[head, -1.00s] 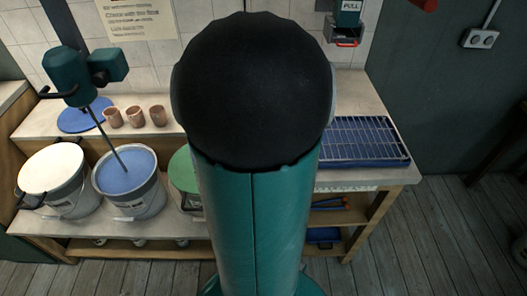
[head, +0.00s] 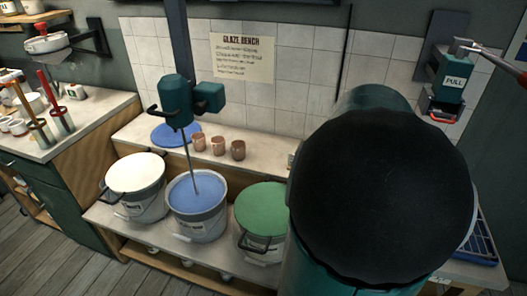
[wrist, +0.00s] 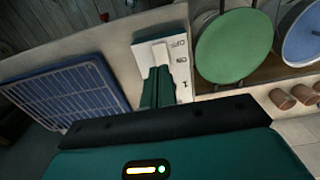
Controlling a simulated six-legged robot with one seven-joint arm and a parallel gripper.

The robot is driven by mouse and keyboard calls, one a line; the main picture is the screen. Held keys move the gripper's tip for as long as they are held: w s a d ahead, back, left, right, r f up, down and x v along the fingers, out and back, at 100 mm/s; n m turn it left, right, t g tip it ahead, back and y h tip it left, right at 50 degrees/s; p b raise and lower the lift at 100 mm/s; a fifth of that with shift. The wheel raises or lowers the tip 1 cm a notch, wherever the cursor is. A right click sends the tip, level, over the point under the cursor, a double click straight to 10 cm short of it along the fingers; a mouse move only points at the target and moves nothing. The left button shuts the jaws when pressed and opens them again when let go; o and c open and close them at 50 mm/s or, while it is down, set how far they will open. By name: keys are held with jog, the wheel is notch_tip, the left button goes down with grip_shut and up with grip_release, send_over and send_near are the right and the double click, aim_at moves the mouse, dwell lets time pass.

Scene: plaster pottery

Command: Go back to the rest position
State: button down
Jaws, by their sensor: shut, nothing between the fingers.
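My gripper (wrist: 157,70) shows in the wrist view as two narrow teal fingers lying side by side, shut with nothing between them. They are in front of a pale panel with dark marks (wrist: 175,48), over the bench; I cannot tell how far above it. In the head view, my arm's large black-capped joint fills the lower right and hides the gripper and part of the bench.
The bench (head: 118,222) holds a white-topped bucket (head: 135,174), a blue glaze bucket (head: 196,195) under a teal mixer (head: 178,98), a green-topped bucket (head: 262,210), cups (head: 218,146) and a blue rack (wrist: 65,90). A PULL dispenser (head: 452,82) hangs at right. Floor is clear at lower left.

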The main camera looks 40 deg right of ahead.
jog(key=w+a+r+n+t, duration=0.1)
jog(key=w+a+r+n, duration=0.2)
jog(key=a, duration=0.6)
jog(key=w+a+r+n+t, duration=0.25)
jog(key=w+a, duration=0.25)
jog(key=a, duration=0.3)
jog(key=w+a+r+n, duration=0.2)
jog(key=w+a+n, duration=0.2)
jog(key=a, duration=0.5)
jog(key=s+a+n+t, duration=0.1)
jog(key=a+n+t, duration=0.1)
jog(key=a, duration=0.8)
jog(key=shift+s+r+n, duration=0.2)
jog(key=shift+s+n, duration=0.1)
jog(key=shift+n, duration=0.25)
